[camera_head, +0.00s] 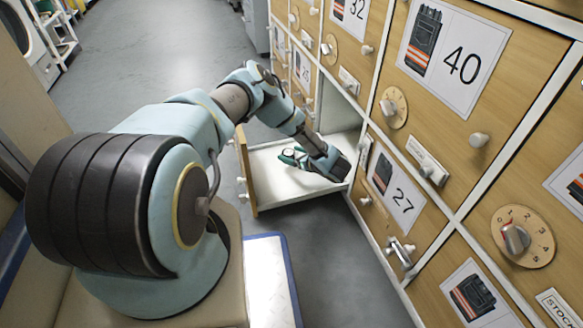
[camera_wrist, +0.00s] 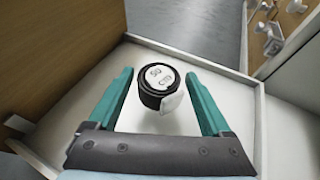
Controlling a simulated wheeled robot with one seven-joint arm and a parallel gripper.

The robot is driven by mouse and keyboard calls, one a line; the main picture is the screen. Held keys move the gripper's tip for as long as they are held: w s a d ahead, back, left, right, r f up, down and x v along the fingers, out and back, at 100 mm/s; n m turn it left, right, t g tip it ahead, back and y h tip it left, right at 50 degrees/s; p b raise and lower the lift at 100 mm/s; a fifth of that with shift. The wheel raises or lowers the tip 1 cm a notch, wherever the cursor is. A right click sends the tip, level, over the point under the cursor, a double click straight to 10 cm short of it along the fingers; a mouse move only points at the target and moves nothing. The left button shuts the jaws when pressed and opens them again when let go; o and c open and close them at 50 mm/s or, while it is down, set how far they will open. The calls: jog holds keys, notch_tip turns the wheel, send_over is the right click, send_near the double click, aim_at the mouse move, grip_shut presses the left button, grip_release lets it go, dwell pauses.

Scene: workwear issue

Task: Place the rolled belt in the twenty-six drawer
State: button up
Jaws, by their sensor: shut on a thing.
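The rolled belt (camera_wrist: 160,87) is a black coil with a white label on top. It sits between the two teal fingers of my gripper (camera_wrist: 158,74) in the wrist view. My gripper (camera_head: 290,156) is shut on it, inside or just over an open drawer (camera_head: 246,180) with a white interior and wooden front. The drawer's white rim (camera_wrist: 225,70) surrounds the belt in the wrist view. The belt cannot be made out in the head view. The open drawer's number faces away, and I cannot tell whether the belt touches its floor.
Closed drawers labelled 27 (camera_head: 396,190), 40 (camera_head: 453,60) and 32 (camera_head: 350,15) stand at the right, with knobs and dials. A stool or bench (camera_head: 265,285) with a white top and blue edge is at the lower middle. The grey floor is clear at the back left.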

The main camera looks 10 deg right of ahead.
jog(key=shift+f+b, duration=0.95)
jog(key=shift+f, duration=1.45)
jog(key=shift+f, duration=0.1)
jog(key=o, duration=1.3)
jog(key=shift+s+d+r, duration=0.15)
jog(key=shift+s+r, duration=0.15)
jog(key=p+v, duration=0.5)
jog(key=v, duration=0.6)
jog(key=shift+s, duration=0.15)
